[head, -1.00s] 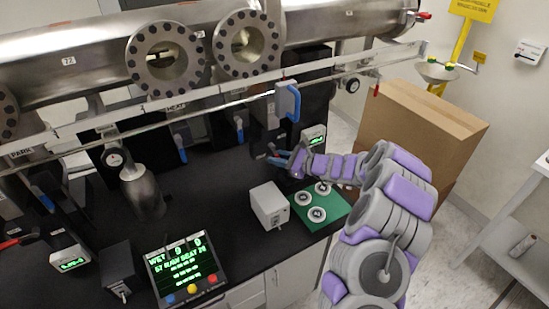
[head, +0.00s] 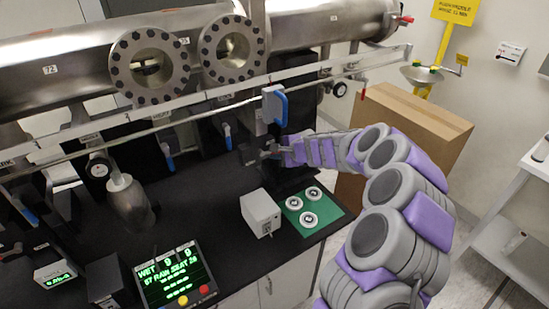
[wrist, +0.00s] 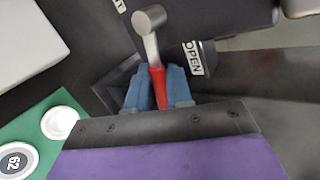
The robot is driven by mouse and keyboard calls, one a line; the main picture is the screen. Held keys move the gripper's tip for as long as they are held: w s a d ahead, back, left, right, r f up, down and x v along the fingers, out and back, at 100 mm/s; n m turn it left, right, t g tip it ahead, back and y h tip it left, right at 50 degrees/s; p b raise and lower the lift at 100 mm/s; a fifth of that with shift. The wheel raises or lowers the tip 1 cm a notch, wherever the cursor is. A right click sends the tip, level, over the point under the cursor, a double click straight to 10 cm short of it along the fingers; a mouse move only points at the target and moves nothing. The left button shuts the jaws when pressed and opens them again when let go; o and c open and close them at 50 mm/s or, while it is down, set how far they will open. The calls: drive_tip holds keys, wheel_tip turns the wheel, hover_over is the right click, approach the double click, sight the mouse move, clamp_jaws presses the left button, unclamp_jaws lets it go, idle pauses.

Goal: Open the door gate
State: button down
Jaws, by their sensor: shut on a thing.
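In the wrist view, my gripper (wrist: 155,88) has its two blue fingers closed around a red handle (wrist: 159,92). The handle joins a grey metal lever (wrist: 151,42) with a round end. A label reading OPEN (wrist: 194,58) sits on a dark part just right of the handle. In the head view, my gripper (head: 270,151) reaches the back of the black bench, below a blue handle (head: 279,106) on the rail. The handle it holds is too small to make out there. I cannot tell which part is the gate itself.
A grey box (head: 261,213) and a green mat (head: 325,227) with three white discs lie in front of my arm. A display panel (head: 172,276) stands at the front left. A cardboard box (head: 400,150) stands behind my arm. A flanged metal pipe (head: 60,70) runs above.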

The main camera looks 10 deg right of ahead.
drive_tip(key=shift+d+r+n+t+h+b, duration=0.1)
drive_tip(key=shift+r+n+t+h+b, duration=0.3)
drive_tip(key=shift+r+n+h, duration=0.75)
drive_tip(key=shift+f, duration=0.2)
drive_tip(key=shift+w+d+r, duration=0.1)
drive_tip(key=shift+r, duration=0.15)
drive_tip(key=c, duration=1.2)
unclamp_jaws()
drive_tip(key=shift+f, duration=0.15)
drive_tip(key=p+v, duration=0.1)
drive_tip(key=v, duration=0.4)
drive_tip(key=p+v, duration=0.1)
drive_tip(key=v, duration=0.5)
drive_tip(key=p+v, duration=0.1)
drive_tip(key=v, duration=0.5)
drive_tip(key=shift+a, duration=0.3)
